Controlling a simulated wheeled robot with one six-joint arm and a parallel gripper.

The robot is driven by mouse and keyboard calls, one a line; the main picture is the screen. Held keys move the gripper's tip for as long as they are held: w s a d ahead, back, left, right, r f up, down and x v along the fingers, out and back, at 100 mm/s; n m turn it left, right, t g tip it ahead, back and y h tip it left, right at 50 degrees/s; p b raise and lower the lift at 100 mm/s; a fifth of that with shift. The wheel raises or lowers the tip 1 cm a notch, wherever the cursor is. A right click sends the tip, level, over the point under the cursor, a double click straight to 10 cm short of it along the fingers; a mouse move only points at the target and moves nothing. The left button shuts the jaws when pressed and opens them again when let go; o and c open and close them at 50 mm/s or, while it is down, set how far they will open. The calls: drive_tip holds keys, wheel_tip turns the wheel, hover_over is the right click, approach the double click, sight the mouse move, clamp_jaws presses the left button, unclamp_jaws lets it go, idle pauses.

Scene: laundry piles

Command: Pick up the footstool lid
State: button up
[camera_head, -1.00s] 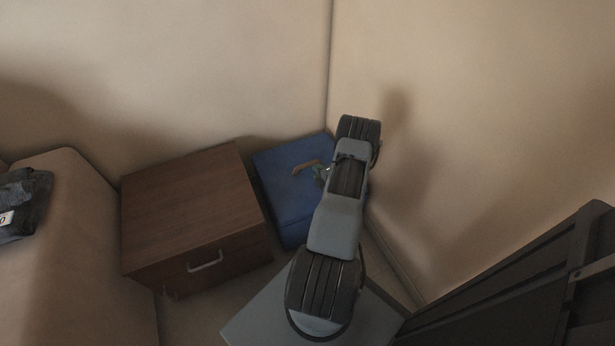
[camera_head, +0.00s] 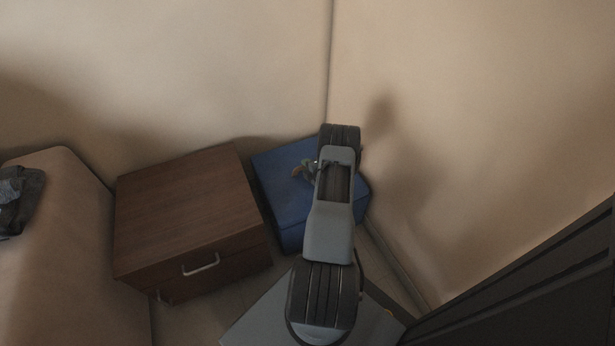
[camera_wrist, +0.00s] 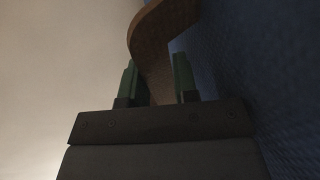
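The footstool is a blue box in the corner, and its blue lid (camera_head: 275,175) is on top, seen in the head view. A tan strap handle (camera_head: 296,171) stands on the lid, partly hidden by my gripper. My gripper (camera_head: 308,170) is at the handle, low over the lid. In the wrist view, the two green fingers (camera_wrist: 157,78) are apart, with the curved brown handle (camera_wrist: 168,28) running between them. A gap shows between the handle and the right finger. The blue lid surface (camera_wrist: 260,80) fills the right side of that view.
A brown wooden box (camera_head: 190,210) with a metal handle stands close to the left of the footstool. A beige sofa arm (camera_head: 70,240) with dark cloth (camera_head: 18,195) is at far left. Walls meet behind the footstool. A dark slatted piece (camera_head: 530,270) is at lower right.

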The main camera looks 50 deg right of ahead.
clamp_jaws()
idle(1.3)
drive_tip(key=shift+d+r, duration=0.1)
drive_tip(key=shift+r, duration=0.1)
